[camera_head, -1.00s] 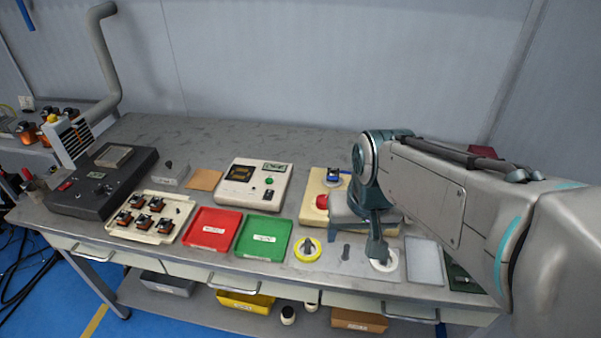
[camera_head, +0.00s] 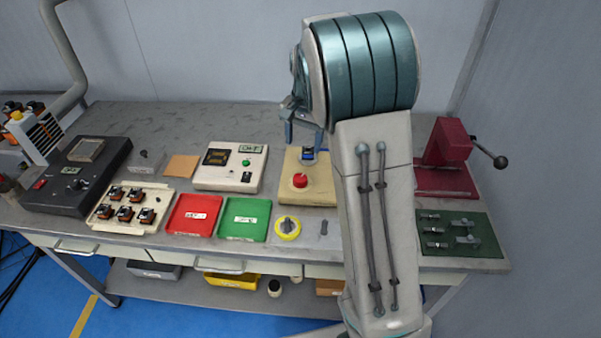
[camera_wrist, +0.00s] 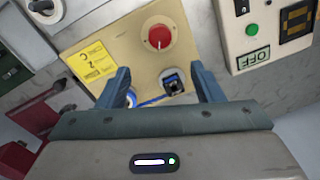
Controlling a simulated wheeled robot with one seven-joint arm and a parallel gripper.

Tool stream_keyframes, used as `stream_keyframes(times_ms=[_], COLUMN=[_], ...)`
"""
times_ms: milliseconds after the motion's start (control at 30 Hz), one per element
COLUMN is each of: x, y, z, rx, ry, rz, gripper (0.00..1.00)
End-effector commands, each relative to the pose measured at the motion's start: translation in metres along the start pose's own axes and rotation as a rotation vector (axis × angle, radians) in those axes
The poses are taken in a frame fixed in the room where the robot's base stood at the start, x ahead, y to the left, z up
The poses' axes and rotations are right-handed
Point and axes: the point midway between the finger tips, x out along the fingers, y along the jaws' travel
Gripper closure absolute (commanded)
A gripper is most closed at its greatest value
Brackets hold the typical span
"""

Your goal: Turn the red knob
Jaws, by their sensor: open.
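The red knob (camera_head: 300,180) sits on a beige box (camera_head: 288,196) to the right of the white meter unit. In the wrist view the red knob (camera_wrist: 159,37) shows near the top middle, with a light mark line on its face. My gripper (camera_wrist: 162,76) is open and empty, its two fingers spread below the knob in the picture and apart from it. A blue part (camera_wrist: 174,82) on the box shows between the fingers. In the head view my gripper (camera_head: 302,132) is above the back of the box, partly hidden by my arm.
A white meter unit (camera_head: 231,182) stands left of the box. Red (camera_head: 193,228) and green (camera_head: 244,232) trays and a yellow-rimmed dial (camera_head: 287,240) are in front. A red press (camera_head: 445,160) with a lever and a green mat (camera_head: 480,248) are at the right.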

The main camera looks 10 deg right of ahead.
Motion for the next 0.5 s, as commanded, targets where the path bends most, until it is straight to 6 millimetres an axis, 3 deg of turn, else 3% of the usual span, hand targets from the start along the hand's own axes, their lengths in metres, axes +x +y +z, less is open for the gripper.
stream_keyframes(times_ms=[500], x=[0.1], y=[0.002], z=[0.001], rx=[0.001], ry=[-0.004], rz=[0.004], gripper=[0.4])
